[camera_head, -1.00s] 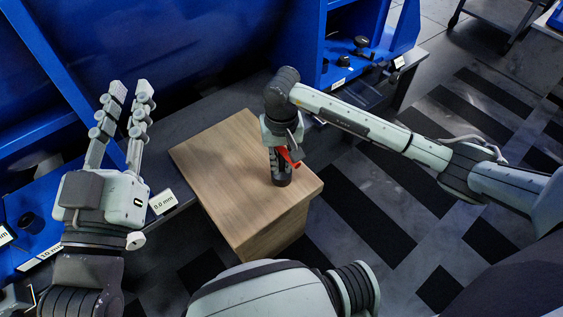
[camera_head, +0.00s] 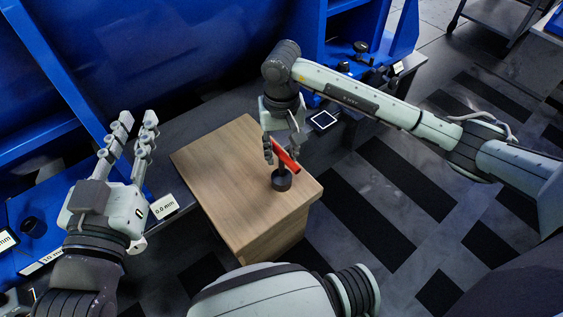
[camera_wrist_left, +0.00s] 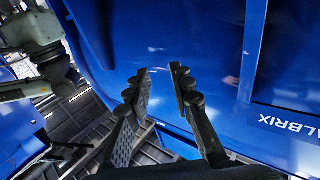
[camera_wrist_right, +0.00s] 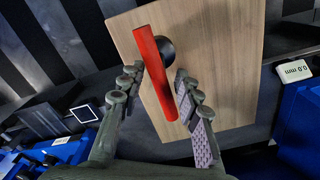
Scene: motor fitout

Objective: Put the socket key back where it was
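The socket key stands on the wooden box top (camera_head: 225,170). Its red handle (camera_head: 288,157) sits across a short black shaft with a round black socket (camera_head: 281,181) at the bottom. My right gripper (camera_head: 282,150) is above the key with its fingers apart. In the right wrist view the red handle (camera_wrist_right: 155,70) shows between and beyond the spread fingers (camera_wrist_right: 160,88), with a gap visible on each side; part of the black socket (camera_wrist_right: 166,48) shows behind it. My left gripper (camera_head: 137,122) is open and empty at the left, near the blue unit; it also shows in the left wrist view (camera_wrist_left: 160,72).
A white 0.0 mm label (camera_head: 164,207) stands left of the box. A dark square pad (camera_head: 322,121) lies on the grey ledge behind the box. Blue shelving (camera_head: 200,60) rises behind; black round parts (camera_head: 361,47) sit on it at right. Striped floor lies right of the box.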

